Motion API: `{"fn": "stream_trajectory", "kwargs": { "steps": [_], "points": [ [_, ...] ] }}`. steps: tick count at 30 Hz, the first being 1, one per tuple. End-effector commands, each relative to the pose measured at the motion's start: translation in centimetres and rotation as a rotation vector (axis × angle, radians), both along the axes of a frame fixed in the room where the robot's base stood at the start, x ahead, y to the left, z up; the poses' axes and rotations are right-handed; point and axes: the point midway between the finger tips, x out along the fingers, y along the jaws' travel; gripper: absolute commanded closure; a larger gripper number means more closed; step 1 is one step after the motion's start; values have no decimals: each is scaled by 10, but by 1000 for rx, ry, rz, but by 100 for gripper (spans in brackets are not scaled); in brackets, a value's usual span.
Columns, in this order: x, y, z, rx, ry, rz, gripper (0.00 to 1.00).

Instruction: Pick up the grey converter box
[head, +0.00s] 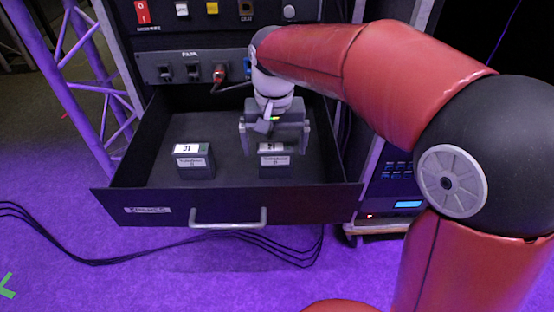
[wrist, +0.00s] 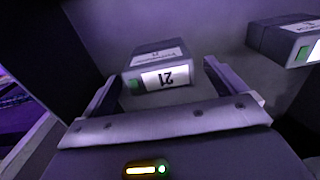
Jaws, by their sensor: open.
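Two similar small grey boxes with white labels stand apart in the open drawer. The right box (head: 274,164) has my gripper (head: 275,138) over it, fingers pointing down. In the wrist view this box (wrist: 155,55) shows ahead, between the two fingers, its label upside down with what looks like 21. The left box (head: 194,162) reads J1 or 31, and a second box shows at the upper right of the wrist view (wrist: 288,38). My gripper is open and holds nothing. I cannot tell whether the fingers reach down beside the right box.
The black drawer (head: 130,206) has raised walls around the boxes and a front handle (head: 228,222). A rack panel with connectors (head: 190,68) stands above its back. Cables (head: 95,262) lie on the purple floor in front. A truss (head: 85,60) stands at the left.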

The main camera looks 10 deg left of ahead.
Motion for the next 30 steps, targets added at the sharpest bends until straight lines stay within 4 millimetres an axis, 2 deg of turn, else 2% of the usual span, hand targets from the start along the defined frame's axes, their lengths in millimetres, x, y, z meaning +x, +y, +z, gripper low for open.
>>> {"fn": "stream_trajectory", "kwargs": {
  "steps": [1, 6, 15, 27, 30],
  "points": [
    [-1, -1, -11, -2, 3, 1, 4],
    [-1, -1, -32, 0, 2, 1, 4],
    [-1, -1, -35, 0, 0, 0, 5],
    [-1, -1, -35, 0, 0, 0, 57],
    [-1, -1, -34, 1, -1, 0, 60]
  ]
}}
